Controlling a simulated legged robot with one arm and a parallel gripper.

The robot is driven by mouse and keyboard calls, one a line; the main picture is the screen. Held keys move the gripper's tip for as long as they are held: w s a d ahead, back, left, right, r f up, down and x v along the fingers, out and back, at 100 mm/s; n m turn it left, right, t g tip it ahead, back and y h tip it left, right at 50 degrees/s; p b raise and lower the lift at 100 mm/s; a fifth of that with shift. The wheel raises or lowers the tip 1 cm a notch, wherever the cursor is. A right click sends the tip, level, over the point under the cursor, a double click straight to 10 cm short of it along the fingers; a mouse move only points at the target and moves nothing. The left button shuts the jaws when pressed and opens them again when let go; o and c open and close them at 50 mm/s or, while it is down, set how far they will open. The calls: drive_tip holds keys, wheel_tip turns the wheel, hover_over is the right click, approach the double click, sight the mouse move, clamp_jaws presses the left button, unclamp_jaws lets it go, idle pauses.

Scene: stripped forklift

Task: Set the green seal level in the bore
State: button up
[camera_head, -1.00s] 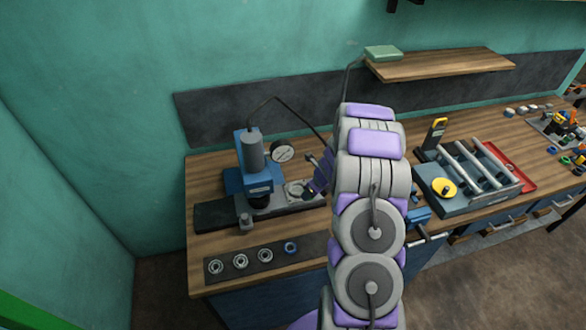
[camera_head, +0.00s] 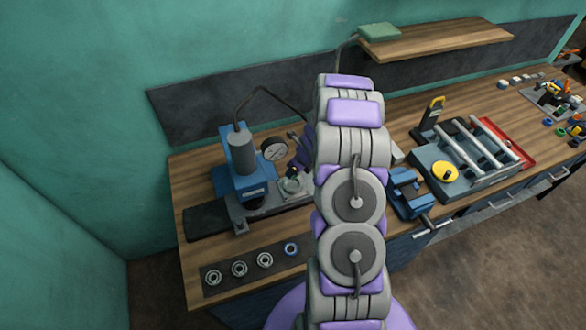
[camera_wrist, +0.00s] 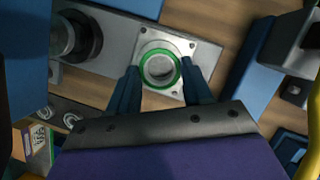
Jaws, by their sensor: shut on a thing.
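The green seal (camera_wrist: 160,68) is a thin ring in the wrist view, over the round bore of a square pale metal plate (camera_wrist: 184,48) with corner holes. My gripper (camera_wrist: 160,80) has its blue fingers on either side of the ring and is shut on it. The ring looks roughly centred on the bore. I cannot tell whether it is seated or just above, or fully level. In the head view my gripper (camera_head: 294,170) is over the plate (camera_head: 291,186), beside the blue press, and the seal is too small to make out clearly.
The blue press (camera_head: 238,165) with a dial gauge (camera_head: 274,149) stands left of the plate. A dark strip (camera_head: 225,278) holds several rings in front.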

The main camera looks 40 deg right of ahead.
drive_tip(key=shift+d+f+b, duration=0.15)
drive_tip(key=shift+f+b, duration=0.2)
drive_tip(key=shift+f, duration=0.15)
drive_tip(key=shift+f+b, duration=0.3)
drive_tip(key=shift+b, duration=0.05)
drive_tip(key=shift+a+f+b, duration=0.8)
drive_tip(key=shift+f+b, duration=0.3)
drive_tip(key=shift+b, duration=0.15)
drive_tip(key=shift+d+f, duration=0.15)
drive_tip(key=shift+f, duration=0.4)
drive_tip(key=shift+d+f, duration=0.25)
drive_tip(key=shift+d, duration=0.3)
drive_tip(key=shift+a+r, duration=0.15)
drive_tip(key=shift+a, duration=0.4)
drive_tip(key=shift+d, duration=0.15)
